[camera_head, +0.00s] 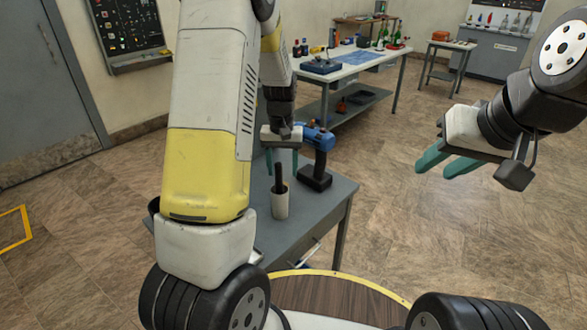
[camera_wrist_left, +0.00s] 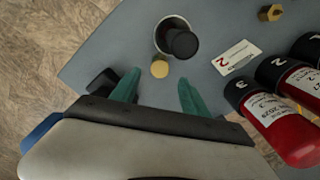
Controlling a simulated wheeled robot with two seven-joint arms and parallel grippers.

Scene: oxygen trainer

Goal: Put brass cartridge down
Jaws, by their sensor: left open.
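A small round brass piece (camera_wrist_left: 159,69), which looks like the brass cartridge seen end-on, is on the grey table (camera_wrist_left: 110,45) in the left wrist view. My left gripper (camera_wrist_left: 158,78) is open, its teal fingers on either side of the piece with gaps visible. I cannot tell its height above the table. My right gripper (camera_head: 434,170) is open and empty, out over the floor at the right.
The white cup (camera_head: 280,205) holds a black-handled thing (camera_wrist_left: 180,42). A blue drill (camera_head: 318,140) stands beside my left gripper. A card marked 2 (camera_wrist_left: 235,57), a brass hex piece (camera_wrist_left: 270,12) and red numbered cylinders (camera_wrist_left: 285,120) are to the right in the left wrist view.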

